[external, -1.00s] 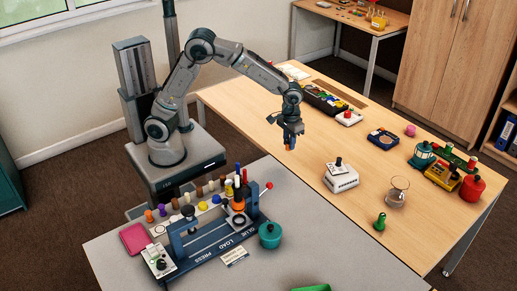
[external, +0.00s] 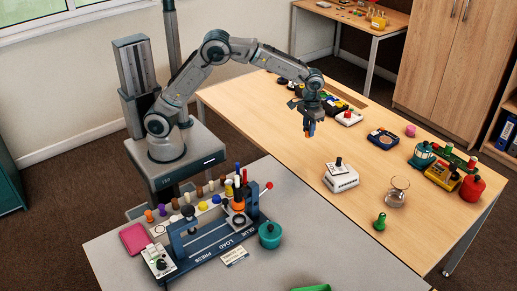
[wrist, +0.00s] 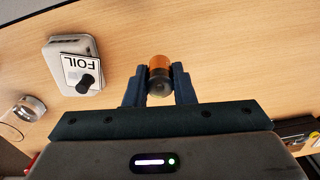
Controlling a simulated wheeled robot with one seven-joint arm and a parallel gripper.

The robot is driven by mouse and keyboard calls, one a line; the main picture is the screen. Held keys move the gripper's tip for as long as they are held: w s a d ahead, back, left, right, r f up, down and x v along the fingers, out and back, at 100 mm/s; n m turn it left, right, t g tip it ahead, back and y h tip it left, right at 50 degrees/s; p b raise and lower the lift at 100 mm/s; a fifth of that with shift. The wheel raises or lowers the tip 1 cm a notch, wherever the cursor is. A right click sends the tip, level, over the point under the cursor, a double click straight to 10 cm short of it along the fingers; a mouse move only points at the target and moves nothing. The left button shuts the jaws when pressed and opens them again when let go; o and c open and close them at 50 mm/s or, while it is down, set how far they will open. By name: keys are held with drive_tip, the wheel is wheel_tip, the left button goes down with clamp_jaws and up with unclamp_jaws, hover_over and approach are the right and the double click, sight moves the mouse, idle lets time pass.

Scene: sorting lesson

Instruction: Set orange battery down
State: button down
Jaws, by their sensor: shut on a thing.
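The orange battery (wrist: 160,64) has an orange end and a dark end and sits between my gripper's fingers in the wrist view. My gripper (wrist: 159,88) is shut on it. In the external view my gripper (external: 310,127) points down over the wooden table (external: 270,115), with the battery's small orange tip (external: 307,134) showing at the fingertips. The battery appears to be above the tabletop; the exact gap is hard to tell.
A white box with a FOIL label (wrist: 75,65) stands near my gripper, also in the external view (external: 341,180). A glass (external: 397,190) and a green peg (external: 380,222) stand farther right. A blue press (external: 210,235) is on the grey table.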

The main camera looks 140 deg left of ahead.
drive_tip(key=s+a+f, duration=0.2)
drive_tip(key=a, duration=0.4)
drive_tip(key=s+a+f+p, duration=0.1)
drive_tip(key=s+a+f, duration=0.2)
drive_tip(key=a, duration=0.3)
drive_tip(key=s+a+f+p, duration=0.1)
drive_tip(key=s+a+f, duration=0.1)
drive_tip(key=a, duration=0.4)
drive_tip(key=shift+s+f, duration=0.25)
drive_tip(key=shift+s, duration=0.35)
drive_tip(key=shift+f+p, duration=0.3)
drive_tip(key=shift+f, duration=1.7)
drive_tip(key=shift+f, duration=0.1)
drive_tip(key=c, duration=1.2)
unclamp_jaws()
wheel_tip(320, 180, up, 12)
